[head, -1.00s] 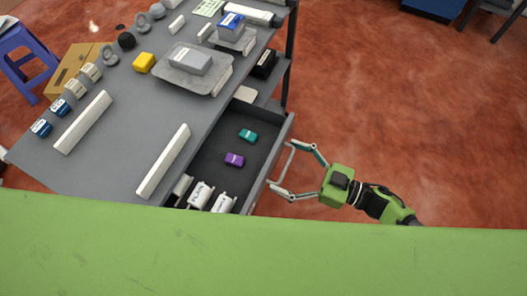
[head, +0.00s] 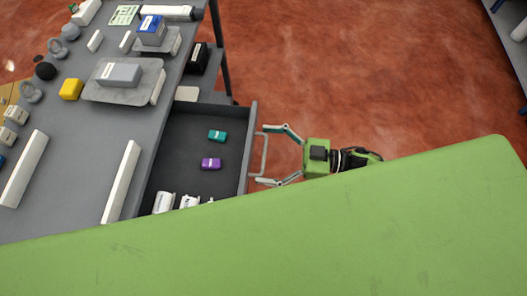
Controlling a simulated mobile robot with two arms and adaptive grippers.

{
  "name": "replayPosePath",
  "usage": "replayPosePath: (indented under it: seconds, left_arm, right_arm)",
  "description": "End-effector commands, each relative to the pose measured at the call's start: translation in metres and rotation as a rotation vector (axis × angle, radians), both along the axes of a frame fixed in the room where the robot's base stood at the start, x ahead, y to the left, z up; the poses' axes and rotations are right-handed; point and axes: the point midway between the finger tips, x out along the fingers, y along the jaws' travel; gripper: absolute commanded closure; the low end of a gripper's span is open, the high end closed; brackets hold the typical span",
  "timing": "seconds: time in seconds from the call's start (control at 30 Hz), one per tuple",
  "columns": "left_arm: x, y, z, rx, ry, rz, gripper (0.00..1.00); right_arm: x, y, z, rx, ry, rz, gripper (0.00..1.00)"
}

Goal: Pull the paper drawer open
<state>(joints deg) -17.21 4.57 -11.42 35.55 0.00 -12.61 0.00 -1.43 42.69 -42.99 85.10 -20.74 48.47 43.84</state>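The drawer (head: 187,137) stands pulled out from the right side of the grey table. Its dark inside shows a teal packet (head: 217,136), a purple packet (head: 211,164) and white rolls (head: 163,202) near the bottom. The drawer front (head: 249,140) carries a pale bar handle (head: 264,156). My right gripper (head: 262,155) is open, with its two fingers spread wide at the two ends of the handle. The handle lies between the fingertips; I cannot tell whether they touch it. My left gripper is not in view.
The grey table (head: 75,165) holds white bars (head: 121,182), a grey tray (head: 108,96) with a grey block, a yellow block (head: 71,89) and a blue box (head: 152,30). A black box (head: 197,57) sits beneath the tabletop. Red floor (head: 350,85) is clear to the right.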

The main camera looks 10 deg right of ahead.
Motion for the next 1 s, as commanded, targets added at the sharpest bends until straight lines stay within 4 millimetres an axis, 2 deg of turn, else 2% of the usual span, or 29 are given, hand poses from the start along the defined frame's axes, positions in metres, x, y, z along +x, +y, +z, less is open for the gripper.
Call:
replayPosePath:
  seconds: [0.17,0.27,0.37,0.7,0.83,1.0]
  left_arm:
    - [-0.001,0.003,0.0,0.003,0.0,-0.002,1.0]
    - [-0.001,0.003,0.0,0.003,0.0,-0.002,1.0]
    - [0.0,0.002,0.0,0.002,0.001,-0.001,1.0]
    - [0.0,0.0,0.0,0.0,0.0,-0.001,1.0]
    - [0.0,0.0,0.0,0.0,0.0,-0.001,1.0]
    - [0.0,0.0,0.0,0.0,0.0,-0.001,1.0]
  right_arm:
    - [-0.001,0.0,0.0,0.001,0.0,0.003,0.04]
    - [-0.004,-0.007,0.0,-0.001,0.001,0.004,0.04]
    - [-0.009,-0.022,-0.001,-0.003,0.001,0.003,0.04]
    - [-0.033,-0.088,-0.001,-0.003,0.003,0.001,0.04]
    - [-0.038,-0.104,-0.001,-0.002,0.001,0.0,0.04]
    - [-0.042,-0.112,0.0,0.001,0.001,0.001,0.04]
